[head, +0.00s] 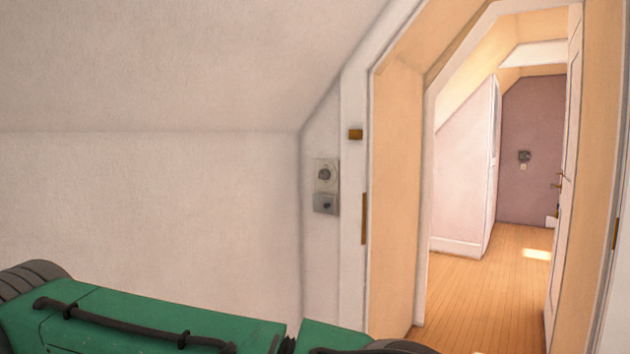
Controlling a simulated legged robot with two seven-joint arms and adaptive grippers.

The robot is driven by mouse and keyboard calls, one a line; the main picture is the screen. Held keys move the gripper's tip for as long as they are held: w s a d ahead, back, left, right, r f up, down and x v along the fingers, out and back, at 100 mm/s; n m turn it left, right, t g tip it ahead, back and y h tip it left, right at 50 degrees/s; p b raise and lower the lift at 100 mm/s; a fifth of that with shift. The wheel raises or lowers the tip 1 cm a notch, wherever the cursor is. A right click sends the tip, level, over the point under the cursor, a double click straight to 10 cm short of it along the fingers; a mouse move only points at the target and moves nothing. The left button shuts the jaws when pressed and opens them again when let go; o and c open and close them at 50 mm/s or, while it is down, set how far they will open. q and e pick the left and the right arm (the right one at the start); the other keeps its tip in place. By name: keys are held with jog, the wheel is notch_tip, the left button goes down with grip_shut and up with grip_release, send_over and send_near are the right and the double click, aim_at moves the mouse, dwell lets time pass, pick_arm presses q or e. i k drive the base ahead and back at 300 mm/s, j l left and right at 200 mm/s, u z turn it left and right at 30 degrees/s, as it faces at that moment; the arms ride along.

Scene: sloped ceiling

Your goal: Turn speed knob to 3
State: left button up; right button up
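A small wall plate (326,187) is on the narrow wall strip just left of the door frame. Its upper, lighter part carries a round grey knob (324,174). Its lower, greyer part has a small dark round detail (326,205). The markings and the knob's setting are too small to read. Neither of my grippers is in the head view, so whether they are open or shut does not show.
An open doorway leads to a room with a wooden floor (470,290). Its door (565,180) stands open at the right. A sloped ceiling (180,60) comes down over the left wall. A dark device (524,156) hangs on the far wall.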

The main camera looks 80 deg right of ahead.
aim_at(324, 175)
jog(key=z, duration=2.7)
jog(key=i+l, duration=0.1)
jog(key=i, duration=0.2)
jog(key=i+l+u, duration=0.15)
jog(key=i+j, duration=0.05)
jog(key=i, duration=0.05)
